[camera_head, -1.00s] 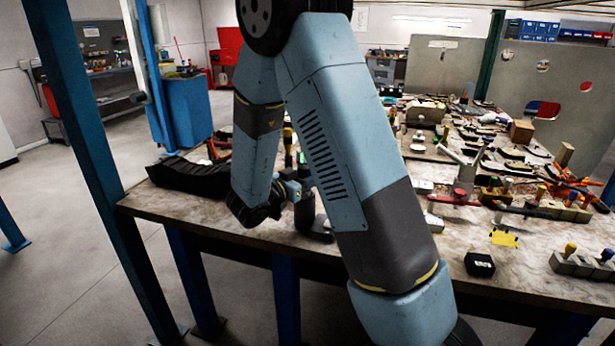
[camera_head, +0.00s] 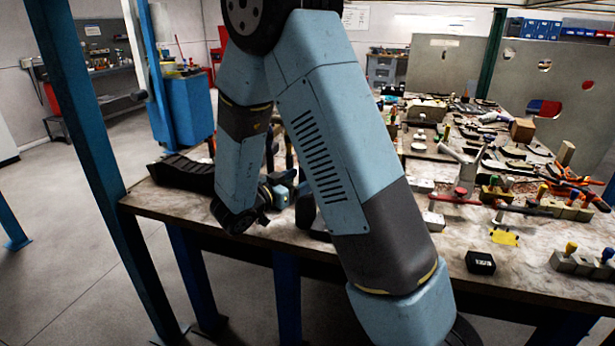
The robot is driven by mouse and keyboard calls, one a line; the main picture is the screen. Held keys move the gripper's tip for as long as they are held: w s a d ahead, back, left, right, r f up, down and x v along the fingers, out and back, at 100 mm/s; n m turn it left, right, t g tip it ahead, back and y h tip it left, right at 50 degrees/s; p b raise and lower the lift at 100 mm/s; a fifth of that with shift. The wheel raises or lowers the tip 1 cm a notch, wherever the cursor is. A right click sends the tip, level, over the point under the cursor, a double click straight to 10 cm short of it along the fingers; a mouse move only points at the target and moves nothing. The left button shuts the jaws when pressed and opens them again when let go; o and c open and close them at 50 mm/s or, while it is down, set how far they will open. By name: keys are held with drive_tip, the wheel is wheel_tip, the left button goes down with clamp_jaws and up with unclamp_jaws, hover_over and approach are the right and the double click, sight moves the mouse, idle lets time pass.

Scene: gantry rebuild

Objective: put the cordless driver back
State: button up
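No other thing in view is clearly the driver.
A black ribbed tray (camera_head: 184,172) lies at the workbench's (camera_head: 165,203) left end. A blue post (camera_head: 85,150) rises at the left.

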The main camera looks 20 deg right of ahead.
drive_tip(key=v, duration=0.9)
drive_tip(key=shift+a, duration=0.2)
drive_tip(key=w+r+n+t+y, duration=0.2)
drive_tip(key=w+r+t+y, duration=0.2)
drive_tip(key=w+r+y, duration=0.3)
drive_tip(key=s+r+n+y, duration=0.7)
drive_tip(key=r+y, duration=0.3)
drive_tip(key=y, duration=0.1)
drive_tip(key=s+d+f+n+g+h, duration=0.1)
drive_tip(key=s+d+g, duration=0.2)
drive_tip(key=s, duration=0.8)
drive_tip(key=s+d+n+g+h, duration=0.1)
drive_tip(key=s+d+n+g, duration=0.1)
drive_tip(key=s+d, duration=0.5)
drive_tip(key=s+g, duration=0.1)
drive_tip(key=s, duration=0.4)
drive_tip(key=shift+d+f+n+g, duration=0.15)
drive_tip(key=shift+f+n+g, duration=0.15)
drive_tip(key=shift+f, duration=0.05)
